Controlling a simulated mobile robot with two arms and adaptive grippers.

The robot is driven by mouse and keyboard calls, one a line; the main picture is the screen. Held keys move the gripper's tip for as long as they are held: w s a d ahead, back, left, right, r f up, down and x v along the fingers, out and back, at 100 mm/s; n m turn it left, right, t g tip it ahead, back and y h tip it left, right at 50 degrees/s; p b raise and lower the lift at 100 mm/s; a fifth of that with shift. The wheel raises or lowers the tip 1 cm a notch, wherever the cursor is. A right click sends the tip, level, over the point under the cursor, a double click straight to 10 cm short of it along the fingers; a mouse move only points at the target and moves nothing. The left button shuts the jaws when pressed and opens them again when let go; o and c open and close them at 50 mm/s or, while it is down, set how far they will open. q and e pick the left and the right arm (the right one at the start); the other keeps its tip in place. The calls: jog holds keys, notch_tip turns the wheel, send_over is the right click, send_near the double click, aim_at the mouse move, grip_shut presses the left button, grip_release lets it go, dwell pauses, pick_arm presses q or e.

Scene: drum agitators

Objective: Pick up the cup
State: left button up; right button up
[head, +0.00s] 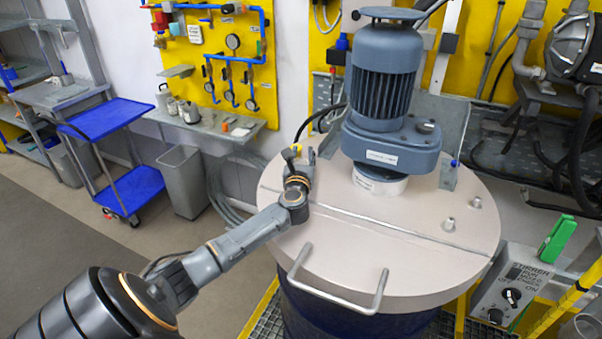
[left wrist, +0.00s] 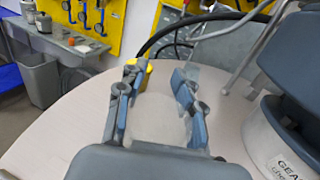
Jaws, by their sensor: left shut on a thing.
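My left gripper (head: 298,160) is over the back left part of the drum lid. In the left wrist view its two blue-padded fingers (left wrist: 158,100) stand apart, on either side of a pale, light grey-beige thing (left wrist: 160,85), which I take to be the cup. Its outline is hard to tell from the lid of similar colour. A small yellow part (left wrist: 142,72) shows by the left fingertip. In the head view the fingers and wrist hide most of the held thing. My right gripper is out of view.
The round beige drum lid (head: 400,265) carries a blue-grey motor (head: 385,80) right of the gripper and a front handle (head: 335,295). A yellow wall panel and a shelf (head: 215,125) with small items stand behind left. A blue cart (head: 105,118) and grey bin (head: 183,180) are at left.

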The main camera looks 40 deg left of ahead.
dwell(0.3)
pick_arm(q)
jog(key=shift+r+b, duration=0.35)
jog(key=shift+r, duration=0.2)
jog(key=d+r, duration=0.1)
jog(key=r, duration=0.1)
jog(key=s+d+r+b, duration=0.1)
jog(key=d+r, duration=0.1)
jog(key=r, duration=0.1)
jog(key=s+d+r+b, duration=0.1)
jog(key=d+r, duration=0.1)
jog(key=r, duration=0.1)
jog(key=shift+c, duration=0.2)
jog(key=s+d+r+b, duration=0.2)
jog(key=s+d+r, duration=0.1)
jog(key=d, duration=0.5)
jog(key=shift+s+r+b, duration=0.15)
jog(key=shift+r+b, duration=0.15)
jog(key=shift+r, duration=0.15)
